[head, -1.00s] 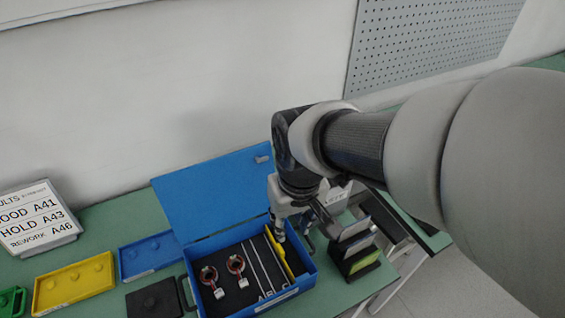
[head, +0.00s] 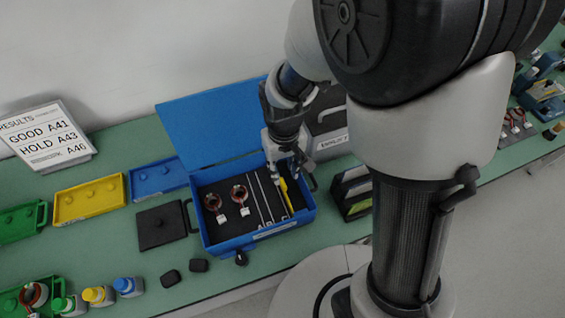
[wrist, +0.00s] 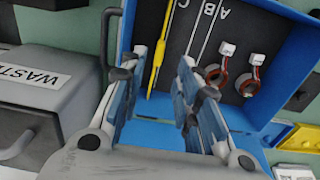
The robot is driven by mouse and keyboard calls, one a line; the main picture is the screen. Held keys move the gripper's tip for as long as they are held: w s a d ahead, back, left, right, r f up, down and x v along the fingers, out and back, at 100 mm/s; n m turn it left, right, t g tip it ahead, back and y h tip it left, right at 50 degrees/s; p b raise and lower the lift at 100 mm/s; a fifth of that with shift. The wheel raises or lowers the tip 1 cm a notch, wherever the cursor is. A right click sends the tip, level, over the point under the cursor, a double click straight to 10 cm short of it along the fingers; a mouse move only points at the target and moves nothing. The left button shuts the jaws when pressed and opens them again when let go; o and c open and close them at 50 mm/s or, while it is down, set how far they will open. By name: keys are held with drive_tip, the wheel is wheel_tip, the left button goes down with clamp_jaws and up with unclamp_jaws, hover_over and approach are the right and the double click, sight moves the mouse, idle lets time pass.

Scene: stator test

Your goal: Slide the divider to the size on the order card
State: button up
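The blue box (head: 204,239) stands open on the bench, lid up at its back. The yellow divider (head: 289,196) stands inside near the right wall, close to the letter C; pale lines lie to its left near A and B. In the wrist view the divider (wrist: 160,55) shows beyond my fingers, nearer the left one. My gripper (head: 287,170) is over the right part of the box, pointing down. Its fingers (wrist: 163,95) are apart with nothing held between them; contact with the divider cannot be told. I cannot make out an order card.
Two copper-ringed stators (head: 238,194) lie in the box's left part. Blue (head: 160,175), yellow (head: 90,200) and green (head: 20,225) trays stand left, with a black plate (head: 160,226). A grey bin marked WASTE (wrist: 40,85) is beside the box. A results sign (head: 45,137) stands behind.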

sight(283, 184)
wheel_tip(283, 184, down, 8)
drive_tip(key=shift+r+b, duration=0.15)
drive_tip(key=shift+b, duration=0.95)
drive_tip(key=shift+c, duration=0.2)
clamp_jaws()
